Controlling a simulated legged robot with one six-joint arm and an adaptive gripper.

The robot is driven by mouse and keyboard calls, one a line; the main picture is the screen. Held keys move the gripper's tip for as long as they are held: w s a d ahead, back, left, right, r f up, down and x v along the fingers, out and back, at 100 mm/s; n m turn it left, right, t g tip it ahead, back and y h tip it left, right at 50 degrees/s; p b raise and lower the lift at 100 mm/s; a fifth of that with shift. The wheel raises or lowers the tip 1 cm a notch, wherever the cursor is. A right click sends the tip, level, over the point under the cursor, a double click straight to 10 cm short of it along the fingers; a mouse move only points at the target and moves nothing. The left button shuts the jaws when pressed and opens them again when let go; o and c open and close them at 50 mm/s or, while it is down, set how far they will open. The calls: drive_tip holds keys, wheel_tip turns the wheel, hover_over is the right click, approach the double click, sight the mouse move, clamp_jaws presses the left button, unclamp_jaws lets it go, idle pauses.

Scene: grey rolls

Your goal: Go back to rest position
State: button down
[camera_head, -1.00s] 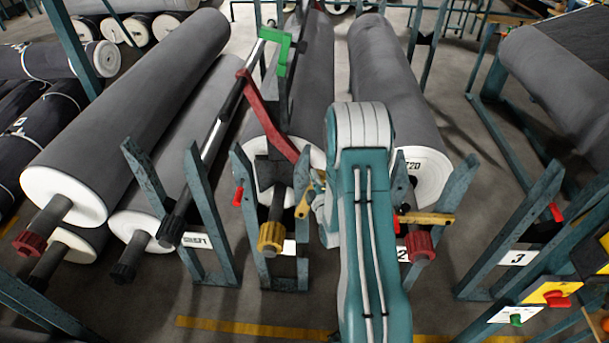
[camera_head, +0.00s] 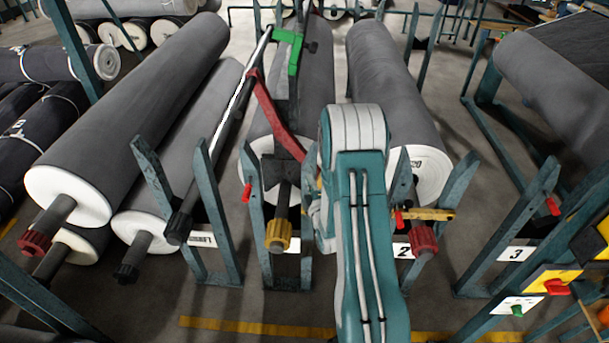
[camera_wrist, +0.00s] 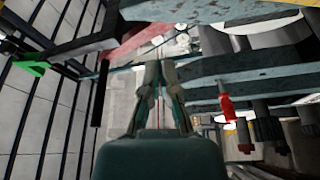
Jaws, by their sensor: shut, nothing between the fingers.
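My teal and white arm (camera_head: 366,235) rises in the middle of the head view, folded in front of the rolls. My gripper (camera_wrist: 160,75) shows in the wrist view with its two slim fingers together and nothing between them. In the head view the gripper is mostly hidden behind my arm. Grey rolls with white ends lie behind it: one to the right (camera_head: 390,85), one in the middle (camera_head: 312,95) and one large one at the left (camera_head: 140,100).
Teal posts (camera_head: 208,215) hold the roll ends close by. A control panel (camera_head: 550,285) is at the lower right. The front floor is open around a yellow line (camera_head: 250,327).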

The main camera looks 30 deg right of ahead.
drive_tip(key=v, duration=0.6)
drive_tip(key=w+a+r+m+g+y, duration=0.2)
drive_tip(key=a+r+m+g, duration=0.45)
drive_tip(key=r, duration=0.75)
drive_tip(key=s+a+r+m+g+y, duration=0.1)
drive_tip(key=s+a+r+m+g, duration=0.1)
drive_tip(key=s, duration=0.6)
drive_tip(key=s+a+r+m+g+y, duration=0.1)
drive_tip(key=s+a+r, duration=0.3)
drive_tip(key=s, duration=0.4)
drive_tip(key=s+a+r+m+g, duration=0.3)
drive_tip(key=s+a, duration=0.2)
drive_tip(key=s, duration=0.3)
drive_tip(key=shift+a+y, duration=0.4)
drive_tip(key=shift+a, duration=0.15)
